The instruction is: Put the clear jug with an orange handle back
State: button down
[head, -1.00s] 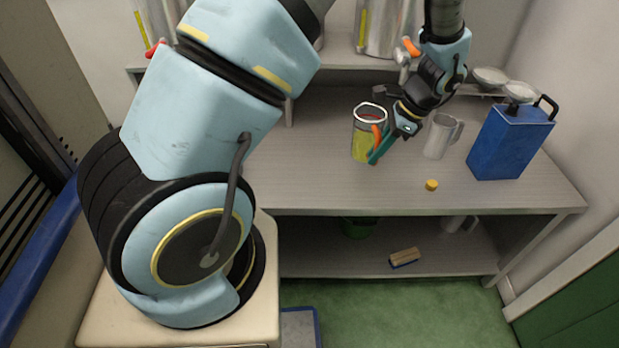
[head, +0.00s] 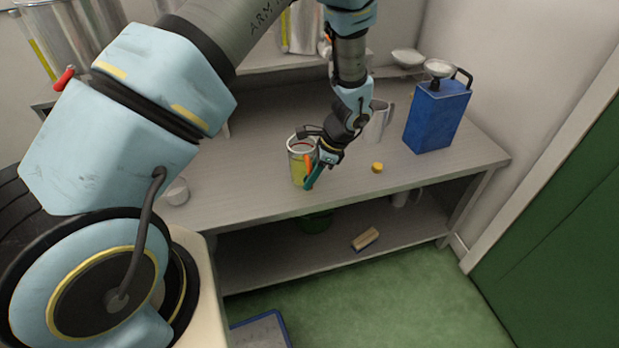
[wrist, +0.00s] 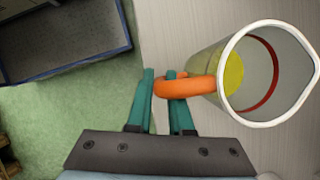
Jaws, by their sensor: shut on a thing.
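The clear jug (head: 299,168) with an orange handle holds yellow-green liquid. In the head view it is at the bench (head: 240,190), near its front edge, and looks about upright. I cannot tell whether its base touches the bench top. My gripper (head: 314,174), with teal fingers, is at the jug's right side, shut on the orange handle. In the wrist view the jug (wrist: 268,75) opens toward the camera, with a red ring inside. The gripper (wrist: 163,88) has the handle loop (wrist: 190,87) at its fingers there.
A yellow cap (head: 377,168), a metal mug (head: 377,125) and a blue can (head: 437,115) stand to the right of the jug. A white cup (head: 177,192) is at left. The lower shelf holds a brush (head: 365,239) and a green container (head: 315,222). A blue-edged tray (head: 262,330) lies on the floor.

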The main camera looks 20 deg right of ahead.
jog(key=shift+f, duration=0.35)
jog(key=shift+f, duration=0.1)
jog(key=c, duration=0.8)
grip_release()
jog(key=b+v, duration=0.3)
jog(key=v, duration=0.9)
jog(key=w+a+r+n+g+h, duration=0.1)
jog(key=w+a+r+n, duration=0.3)
jog(key=a, duration=0.4)
jog(key=w+a+r+n+g+h, duration=0.1)
jog(key=a+r+n, duration=0.35)
jog(key=a, duration=0.45)
jog(key=s+a+r+n+h, duration=0.1)
jog(key=a+n, duration=0.3)
jog(key=a, duration=0.1)
jog(key=s+a+r+n+t, duration=0.1)
jog(key=s+a+n, duration=0.1)
jog(key=a+n, duration=0.2)
jog(key=s+a+r+n+h, duration=0.1)
jog(key=a+n, duration=0.3)
jog(key=a, duration=0.4)
jog(key=shift+s+r+n+t+h+p, duration=0.3)
jog(key=shift+r+t+p, duration=0.1)
jog(key=shift+r, duration=0.15)
